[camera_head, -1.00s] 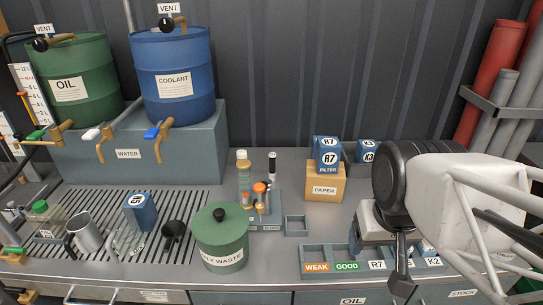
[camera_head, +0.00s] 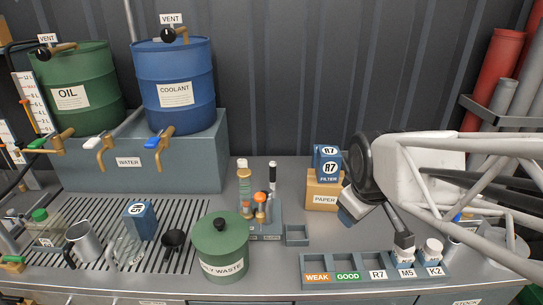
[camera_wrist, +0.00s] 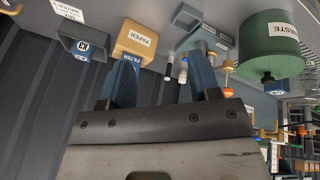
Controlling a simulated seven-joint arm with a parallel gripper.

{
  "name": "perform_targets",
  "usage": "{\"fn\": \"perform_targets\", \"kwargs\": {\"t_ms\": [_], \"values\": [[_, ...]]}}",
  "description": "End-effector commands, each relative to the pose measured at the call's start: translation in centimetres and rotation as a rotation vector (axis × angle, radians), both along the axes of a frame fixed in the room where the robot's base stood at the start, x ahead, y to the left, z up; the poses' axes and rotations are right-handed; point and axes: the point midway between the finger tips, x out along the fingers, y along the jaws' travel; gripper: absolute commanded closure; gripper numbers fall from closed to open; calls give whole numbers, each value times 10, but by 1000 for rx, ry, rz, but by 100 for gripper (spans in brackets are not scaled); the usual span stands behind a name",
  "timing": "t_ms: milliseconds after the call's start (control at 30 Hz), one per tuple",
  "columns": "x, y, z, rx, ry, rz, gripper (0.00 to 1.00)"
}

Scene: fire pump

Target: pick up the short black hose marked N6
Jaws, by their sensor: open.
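I cannot make out a short black hose marked N6 in either view; no N6 label is readable. My gripper shows in the wrist view (camera_wrist: 163,62) with its two blue-grey fingers apart and nothing visible between them. In the head view my arm reaches in from the right, with the wrist above the right part of the bench. The fingertips are hard to make out there. My arm covers part of the bench's right side and back right corner.
The paper box (camera_head: 323,191), filter box (camera_head: 329,165), labelled tray (camera_head: 345,282) with white-capped jars and green oily-waste can (camera_head: 220,247) are on the bench. Red pipe (camera_head: 490,78) stands back right. Oil (camera_head: 82,85) and coolant (camera_head: 176,85) drums stand left.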

Motion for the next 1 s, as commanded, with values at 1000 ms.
{"fn": "perform_targets", "kwargs": {"t_ms": [1000], "values": [[259,76,-71,-946,-408,1400,43]]}}
